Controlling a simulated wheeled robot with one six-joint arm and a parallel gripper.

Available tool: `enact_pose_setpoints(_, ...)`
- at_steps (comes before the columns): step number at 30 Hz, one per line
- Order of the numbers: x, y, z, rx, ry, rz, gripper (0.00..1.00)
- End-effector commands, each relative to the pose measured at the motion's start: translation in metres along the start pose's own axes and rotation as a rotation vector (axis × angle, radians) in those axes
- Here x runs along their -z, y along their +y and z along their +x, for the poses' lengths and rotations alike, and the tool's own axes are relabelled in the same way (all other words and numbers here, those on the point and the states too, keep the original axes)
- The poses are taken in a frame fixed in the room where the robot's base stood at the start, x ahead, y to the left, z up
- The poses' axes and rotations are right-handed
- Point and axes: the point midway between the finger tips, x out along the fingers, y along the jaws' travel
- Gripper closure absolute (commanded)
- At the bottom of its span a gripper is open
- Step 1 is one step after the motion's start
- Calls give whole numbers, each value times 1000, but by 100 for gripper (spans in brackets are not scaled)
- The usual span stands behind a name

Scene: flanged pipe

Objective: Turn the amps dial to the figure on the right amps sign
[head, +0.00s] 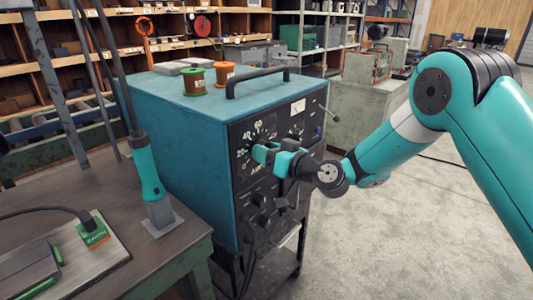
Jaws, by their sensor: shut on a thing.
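The amps dial sits on the black front panel (284,178) of a teal welding machine (185,120). Its white scale (250,136) shows figures such as 20, 40 and 60, with 0 at the lower left and part of the word AMPS below. My gripper (264,153) is at the dial and shut on its knob. The fingers hide the knob, its pointer and the right part of the scale, so the setting cannot be read. No amps sign is readable in this view.
A black handle (257,80) and green and orange spools (194,82) are on top of the machine. More knobs (260,198) sit below the dial.

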Motion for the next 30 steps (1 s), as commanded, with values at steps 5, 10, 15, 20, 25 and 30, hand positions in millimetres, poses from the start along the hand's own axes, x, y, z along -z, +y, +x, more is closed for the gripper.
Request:
enact_pose_setpoints(5,-1,0,0,-1,0,147,80)
enact_pose_setpoints(10,-1,0,0,-1,0,309,81)
enact_pose_setpoints(15,0,-1,0,-1,0,471,80)
enact_pose_setpoints(20,0,-1,0,-2,-1,623,81)
enact_pose_setpoints(25,1,-1,0,-2,-1,785,80)
enact_pose_setpoints(30,2,-2,0,-2,-1,946,80)
